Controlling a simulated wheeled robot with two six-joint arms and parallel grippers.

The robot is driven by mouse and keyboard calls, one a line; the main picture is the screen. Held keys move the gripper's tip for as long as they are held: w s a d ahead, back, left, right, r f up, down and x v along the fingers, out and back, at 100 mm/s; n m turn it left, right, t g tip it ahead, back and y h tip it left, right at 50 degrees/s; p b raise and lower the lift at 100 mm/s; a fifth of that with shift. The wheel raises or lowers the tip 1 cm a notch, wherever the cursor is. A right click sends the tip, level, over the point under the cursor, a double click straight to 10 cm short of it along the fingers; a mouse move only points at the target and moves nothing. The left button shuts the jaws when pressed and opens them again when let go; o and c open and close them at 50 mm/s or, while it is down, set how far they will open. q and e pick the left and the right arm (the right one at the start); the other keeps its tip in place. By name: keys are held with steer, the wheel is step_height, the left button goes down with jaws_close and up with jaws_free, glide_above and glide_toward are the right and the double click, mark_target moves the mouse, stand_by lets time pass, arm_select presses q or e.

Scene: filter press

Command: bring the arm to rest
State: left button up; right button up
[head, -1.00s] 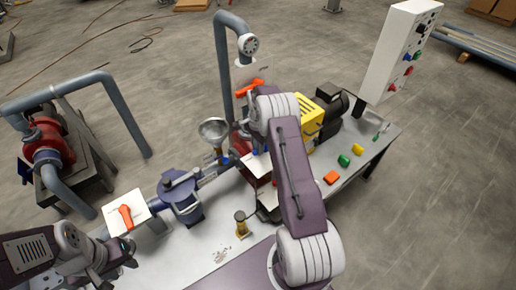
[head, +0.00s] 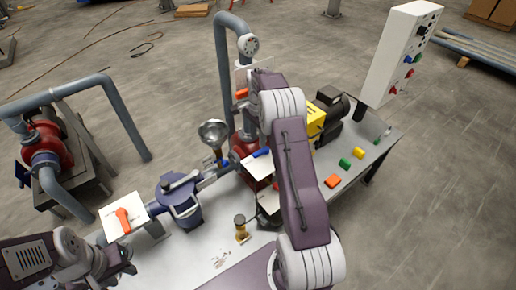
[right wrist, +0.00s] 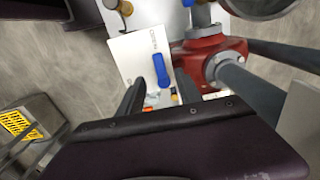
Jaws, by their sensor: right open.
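My right arm (head: 300,185) reaches up through the middle of the head view, over the bench, and hides its own gripper there. In the right wrist view, my right gripper (right wrist: 158,95) is open, with its two dark fingers apart and nothing seen between them. Beyond the fingers are a white plate with a blue handle (right wrist: 161,70) and a red valve body (right wrist: 210,57). My left gripper (head: 112,265) is at the lower left of the head view, by the bench's near left end; its jaws are not clear.
The bench holds a blue filter housing (head: 181,203), a metal funnel (head: 213,133), a yellow motor guard (head: 316,118) and several coloured blocks. A white plate with an orange handle (head: 124,220) is near my left gripper. A control box (head: 402,55) stands behind right.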

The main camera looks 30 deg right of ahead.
steer(key=shift+r, duration=0.85)
